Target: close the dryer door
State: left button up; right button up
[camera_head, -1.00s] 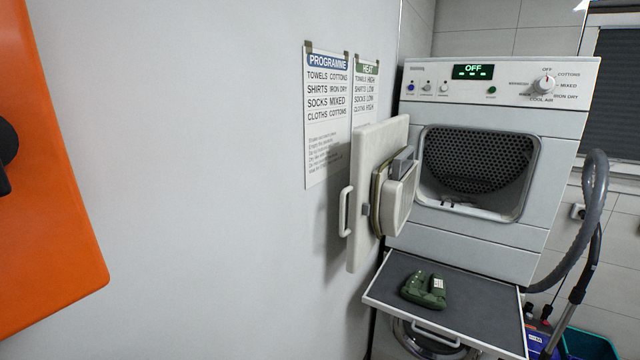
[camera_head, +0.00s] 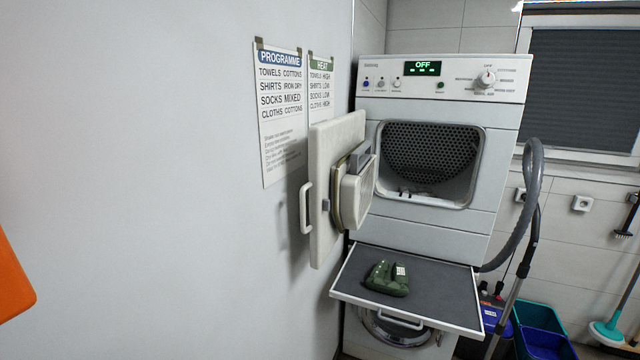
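The dryer (camera_head: 450,222) stands ahead, stacked over a washing machine, with its display reading OFF. Its door (camera_head: 322,225) is wide open, swung out to the left near the wall, with a white handle (camera_head: 306,208) on its outer face. The drum opening (camera_head: 428,165) is uncovered and its perforated back shows. Neither of my grippers is in view.
A pull-out shelf (camera_head: 440,307) sticks out below the dryer, with a green folded item (camera_head: 387,278) on it. A grey hose (camera_head: 533,190) and blue buckets (camera_head: 545,345) are at the right. The wall with a programme sheet (camera_head: 282,115) borders the left.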

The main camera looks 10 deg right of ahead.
aim_at(339, 201)
jog(key=l, duration=3.45)
jog(key=k+z, duration=0.05)
jog(key=k, duration=0.05)
